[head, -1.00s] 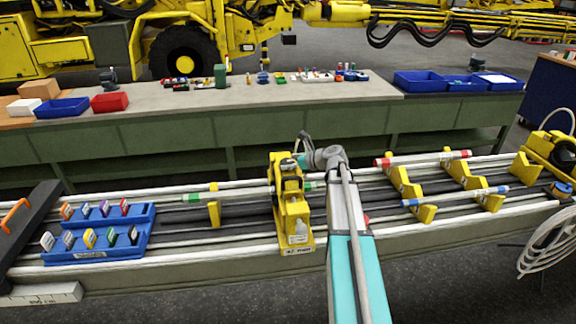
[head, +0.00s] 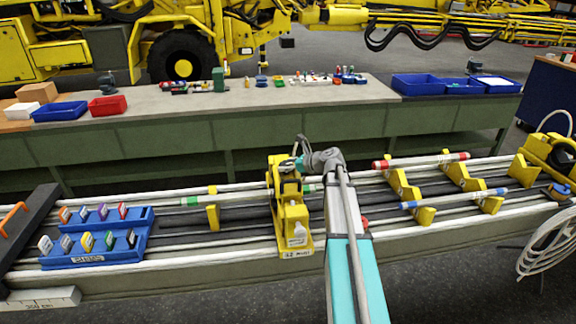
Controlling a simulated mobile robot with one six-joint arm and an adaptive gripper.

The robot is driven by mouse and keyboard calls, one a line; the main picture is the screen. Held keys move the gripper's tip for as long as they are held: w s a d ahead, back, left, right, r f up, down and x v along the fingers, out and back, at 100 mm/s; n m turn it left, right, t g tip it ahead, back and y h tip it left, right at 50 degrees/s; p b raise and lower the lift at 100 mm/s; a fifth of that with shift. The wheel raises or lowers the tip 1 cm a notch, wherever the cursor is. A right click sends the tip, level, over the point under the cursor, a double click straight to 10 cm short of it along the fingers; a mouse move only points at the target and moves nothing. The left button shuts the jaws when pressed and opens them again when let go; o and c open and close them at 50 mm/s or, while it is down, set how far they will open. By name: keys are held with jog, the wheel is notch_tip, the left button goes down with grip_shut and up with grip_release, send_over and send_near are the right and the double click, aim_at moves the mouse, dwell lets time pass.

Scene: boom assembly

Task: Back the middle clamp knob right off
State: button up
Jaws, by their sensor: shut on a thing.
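The yellow middle clamp (head: 291,222) stands upright on the boom rails near the picture's centre, with a small label at its foot. A pale rod with green bands (head: 246,197) runs into it from the left, and a green band also shows on its right side. My gripper (head: 288,166) is at the top of the clamp, reached by my arm from the right. It is shut at the clamp knob, which is mostly hidden by the gripper and too small to make out clearly.
Left of the clamp are a yellow rod support (head: 212,218) and blue trays (head: 85,257) of coloured tags. To the right, yellow brackets (head: 404,190) hold red-banded and blue-banded rods. A workbench (head: 250,103) with blue bins stands behind.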

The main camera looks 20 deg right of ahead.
jog(key=shift+w+n+y, duration=0.1)
jog(key=shift+n+y, duration=0.2)
jog(key=n+g+y, duration=0.3)
jog(key=n+g, duration=0.2)
jog(key=shift+w+y, duration=0.15)
jog(key=shift+y, duration=0.25)
jog(key=n+g+y, duration=0.1)
jog(key=n+g, duration=0.2)
jog(key=shift+g, duration=0.3)
jog(key=shift+s+a+n+g, duration=0.1)
jog(key=shift+s+n+g, duration=0.15)
jog(key=shift+n+g, duration=0.8)
jog(key=o, duration=1)
